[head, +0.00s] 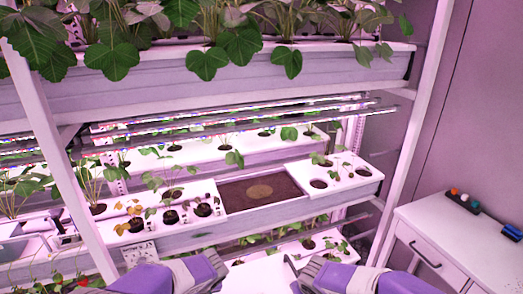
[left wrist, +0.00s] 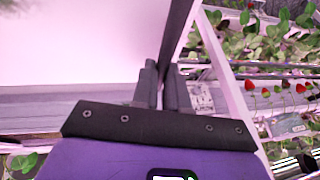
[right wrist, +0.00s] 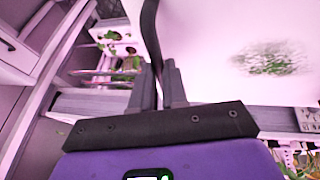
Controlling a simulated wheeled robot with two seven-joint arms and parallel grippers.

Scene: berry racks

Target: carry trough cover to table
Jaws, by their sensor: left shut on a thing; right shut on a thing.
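The trough cover is a white panel. A strip of it (head: 262,276) shows low in the head view between my two purple wrists, and the wrist views show it large and close (left wrist: 70,40) (right wrist: 215,45). My left gripper (left wrist: 161,75) is shut on a thin dark strip, apparently the cover's handle or edge. My right gripper (right wrist: 157,75) is shut on a similar dark, curved strip at the other side. Both fingertips are outside the head view. The white table (head: 470,245) with a drawer stands at the right of the head view.
The rack trough (head: 330,208) has an open stretch of brown soil (head: 235,192) between planted white covers (head: 175,215). A rack post (head: 410,130) stands between trough and table. A dark holder with coloured pieces (head: 463,201) and a blue item (head: 515,232) sit on the table.

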